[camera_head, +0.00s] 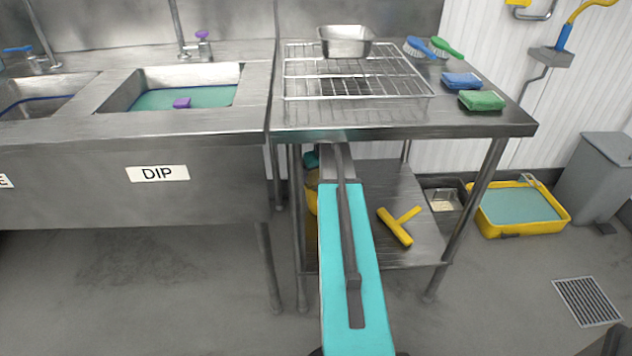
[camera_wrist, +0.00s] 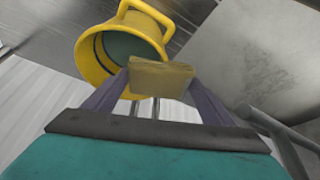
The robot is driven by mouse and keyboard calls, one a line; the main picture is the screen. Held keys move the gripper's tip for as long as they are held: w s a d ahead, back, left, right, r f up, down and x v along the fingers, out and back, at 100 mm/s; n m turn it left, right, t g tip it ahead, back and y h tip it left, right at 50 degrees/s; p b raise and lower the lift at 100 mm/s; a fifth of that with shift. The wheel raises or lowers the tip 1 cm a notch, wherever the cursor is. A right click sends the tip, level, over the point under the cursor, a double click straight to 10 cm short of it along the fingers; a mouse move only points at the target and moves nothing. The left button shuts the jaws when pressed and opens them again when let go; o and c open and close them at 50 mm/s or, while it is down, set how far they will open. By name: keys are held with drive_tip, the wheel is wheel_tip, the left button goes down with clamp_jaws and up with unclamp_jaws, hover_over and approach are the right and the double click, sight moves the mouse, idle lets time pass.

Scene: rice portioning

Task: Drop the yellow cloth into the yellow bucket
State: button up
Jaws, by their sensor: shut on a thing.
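In the wrist view, my gripper (camera_wrist: 160,84) is shut on the yellow cloth (camera_wrist: 161,72), a dull yellow block-like piece held between the two dark fingers. The yellow bucket (camera_wrist: 140,22) is just beyond the cloth in that view, with its round mouth and a handle showing. The cloth overlaps the bucket's rim in the picture; I cannot tell whether they touch. In the head view, only a sliver of the bucket (camera_head: 311,192) shows at the left of the lower shelf, behind my teal arm. My gripper and the cloth are not clearly visible there.
A yellow T-shaped tool (camera_head: 402,226) lies on the lower shelf (camera_head: 385,180). Table legs stand close around my arm. The tabletop (camera_head: 400,132) above holds a wire rack (camera_head: 300,98), a metal pan (camera_head: 345,42), brushes and sponges. A yellow tub (camera_head: 560,222) sits on the floor at right.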

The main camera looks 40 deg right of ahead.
sight(316, 177)
drive_tip(key=shift+w+d, duration=0.3)
drive_tip(key=shift+w, duration=0.5)
drive_tip(key=shift+f+b, duration=0.55)
drive_tip(key=shift+f, duration=1.2)
drive_tip(key=shift+f, duration=0.5)
drive_tip(key=o, duration=1)
drive_tip(key=shift+r, duration=0.1)
